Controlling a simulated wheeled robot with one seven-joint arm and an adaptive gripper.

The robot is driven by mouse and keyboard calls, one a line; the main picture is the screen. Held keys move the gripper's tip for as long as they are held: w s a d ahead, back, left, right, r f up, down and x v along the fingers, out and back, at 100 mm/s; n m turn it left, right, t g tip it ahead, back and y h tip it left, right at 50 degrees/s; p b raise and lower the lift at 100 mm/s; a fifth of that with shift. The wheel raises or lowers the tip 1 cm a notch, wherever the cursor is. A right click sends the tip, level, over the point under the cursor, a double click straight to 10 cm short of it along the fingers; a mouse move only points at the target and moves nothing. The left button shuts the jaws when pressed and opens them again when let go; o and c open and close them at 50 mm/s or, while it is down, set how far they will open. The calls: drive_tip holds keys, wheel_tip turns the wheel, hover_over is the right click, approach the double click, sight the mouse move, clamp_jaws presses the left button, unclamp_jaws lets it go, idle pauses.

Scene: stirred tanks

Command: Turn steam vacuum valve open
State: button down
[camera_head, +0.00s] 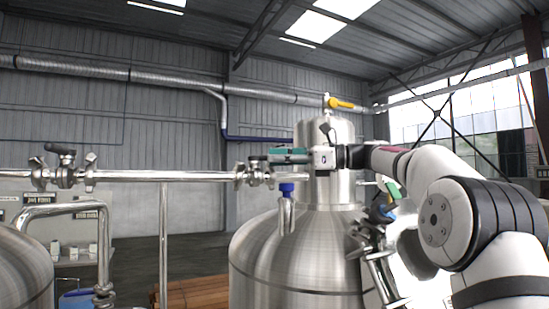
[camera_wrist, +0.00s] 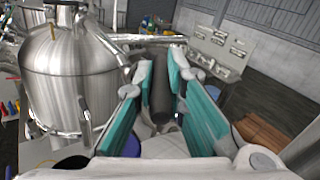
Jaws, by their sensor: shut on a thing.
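The steam vacuum valve (camera_head: 254,174) sits on a steel pipe left of the tall steel tank, in the middle of the head view. My gripper (camera_head: 272,156) reaches it from the right, with its teal fingers level at the height of the valve's handle. In the wrist view the two teal fingers (camera_wrist: 162,100) stand on both sides of the dark valve handle (camera_wrist: 160,88). My gripper is shut on this handle. In the head view the fingers hide most of the handle, so its angle is hard to tell.
The steel tank (camera_head: 290,262) stands just below and right of the valve. The horizontal pipe (camera_head: 165,175) runs left to a second valve (camera_head: 64,176) with a dark handle. A yellow-handled valve (camera_head: 340,103) is on top of the tank. A grey panel (camera_wrist: 217,47) stands behind.

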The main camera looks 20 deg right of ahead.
drive_tip(key=shift+r, duration=0.15)
drive_tip(key=c, duration=1.6)
unclamp_jaws()
drive_tip(key=v, duration=1.2)
drive_tip(key=shift+s, duration=0.1)
